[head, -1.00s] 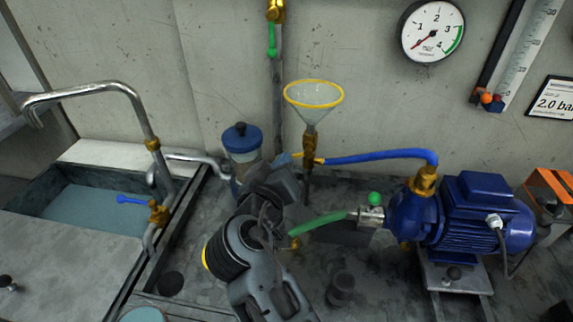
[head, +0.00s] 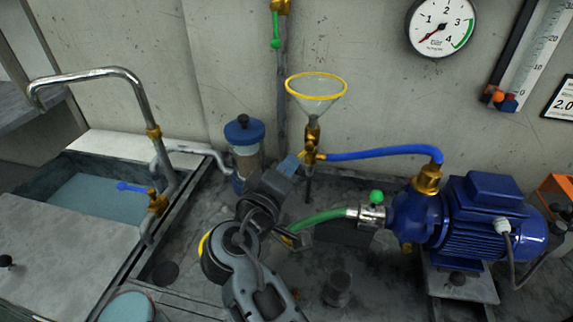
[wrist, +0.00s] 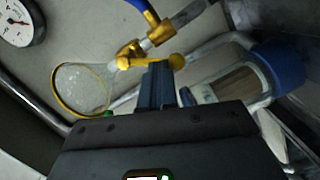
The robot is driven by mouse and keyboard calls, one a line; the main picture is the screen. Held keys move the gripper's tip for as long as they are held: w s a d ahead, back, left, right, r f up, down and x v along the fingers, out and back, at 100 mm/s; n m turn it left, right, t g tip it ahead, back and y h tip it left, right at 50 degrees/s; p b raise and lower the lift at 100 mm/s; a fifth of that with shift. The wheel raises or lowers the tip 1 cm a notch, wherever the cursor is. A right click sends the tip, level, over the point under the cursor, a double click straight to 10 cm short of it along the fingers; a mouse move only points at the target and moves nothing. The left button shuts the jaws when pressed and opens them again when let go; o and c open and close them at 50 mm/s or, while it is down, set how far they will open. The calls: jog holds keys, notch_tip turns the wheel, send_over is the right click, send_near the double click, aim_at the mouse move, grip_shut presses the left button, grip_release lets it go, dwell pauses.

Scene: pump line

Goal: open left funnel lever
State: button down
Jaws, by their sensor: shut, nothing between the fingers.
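A clear funnel (head: 316,98) with a yellow rim stands upright near the wall, on a brass valve (head: 313,138). It is the only funnel in view. A short yellow lever part (head: 308,156) sits low on the valve. In the wrist view the funnel (wrist: 82,90) lies left and a rounded yellow lever end (wrist: 176,61) is just past my fingertips. My gripper (head: 290,164) is shut and empty, with its blue fingertips close to the valve's left side. In the wrist view my gripper (wrist: 158,75) overlaps the lever; I cannot tell whether it touches.
A blue-capped clear filter (head: 244,140) stands close left of my gripper. A blue hose (head: 380,153) runs right from the valve to a blue pump (head: 480,220). A green hose (head: 318,218) passes below. A sink (head: 90,195) with a blue-handled tap is left.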

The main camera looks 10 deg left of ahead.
jog(key=shift+d+f+n+t, duration=0.15)
jog(key=shift+d+f+n, duration=0.15)
jog(key=shift+n, duration=0.5)
jog(key=shift+d+f+n+t, duration=0.15)
jog(key=shift+d+f+n, duration=0.1)
jog(key=shift+n, duration=0.55)
jog(key=shift+d+f+b, duration=0.1)
jog(key=shift+d+b, duration=0.15)
jog(key=shift+b, duration=0.05)
dwell(1.1)
jog(key=shift+s, duration=0.15)
